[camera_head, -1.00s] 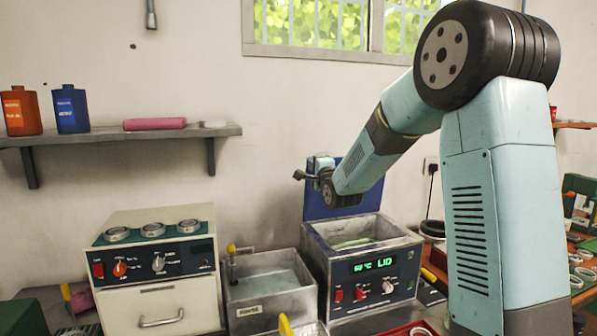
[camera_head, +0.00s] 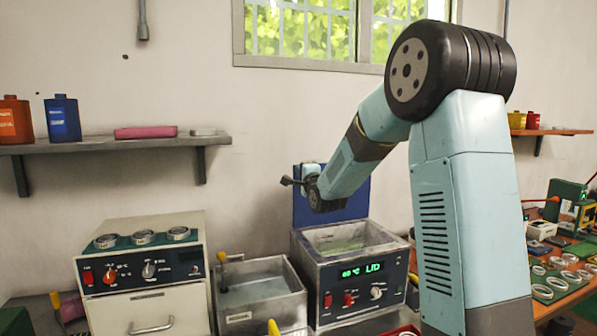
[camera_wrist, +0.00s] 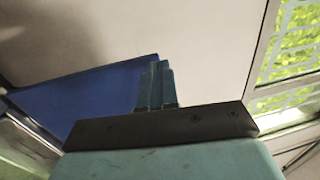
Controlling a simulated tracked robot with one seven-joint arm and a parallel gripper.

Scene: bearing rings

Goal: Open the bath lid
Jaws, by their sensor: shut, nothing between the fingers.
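The bath (camera_head: 349,275) is a grey metal box with a green "LID" display on its dark front panel, right of centre in the head view. Its blue lid (camera_head: 356,198) stands upright at the back edge, so the bath's top is open. In the wrist view the lid (camera_wrist: 60,97) is a blue panel left of and behind the fingers. My gripper (camera_wrist: 157,66) is shut, with its fingers together and empty. In the head view my wrist is in front of the lid, above the bath, and hides part of it; I cannot tell whether it touches.
A rinse tank (camera_head: 262,290) stands just left of the bath. Further left is a cream oven (camera_head: 145,280) with rings on top. A wall shelf (camera_head: 120,146) holds bottles. A bench at the right carries several rings (camera_head: 556,281).

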